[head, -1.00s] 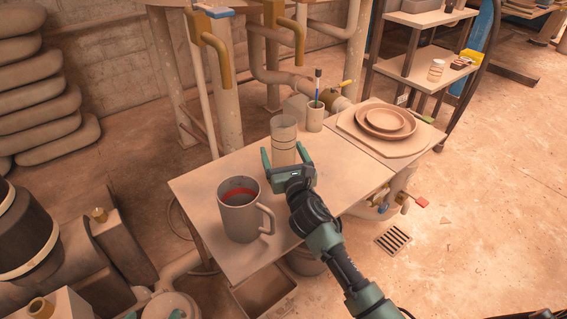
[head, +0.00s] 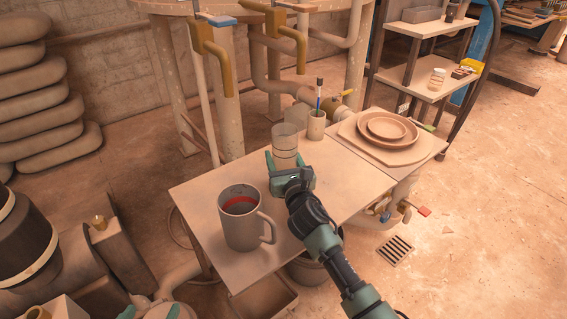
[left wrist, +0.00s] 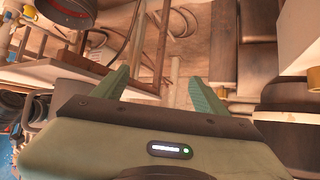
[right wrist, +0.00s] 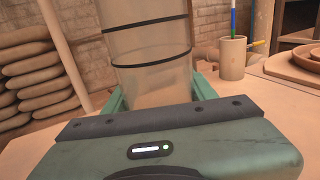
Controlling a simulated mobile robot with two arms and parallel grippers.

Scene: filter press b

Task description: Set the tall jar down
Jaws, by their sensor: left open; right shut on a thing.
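The tall jar (head: 285,143) is a translucent cylinder with dark bands, upright at the back of the small table (head: 325,210). My right gripper (head: 286,160), on the arm from the lower right, is shut on it low down. In the right wrist view the jar (right wrist: 150,50) fills the space between the two green fingers. Its base is hidden by the gripper, so I cannot tell whether it touches the table. My left gripper (head: 150,312) shows only as green tips at the bottom left edge. In the left wrist view it (left wrist: 160,85) is open and empty.
A large grey mug (head: 241,225) with red inside stands at the table's front left. A small cup (head: 316,126) holding a brush stands just right of the jar. Stacked plates (head: 382,129) lie on a board at right. The table's middle right is clear.

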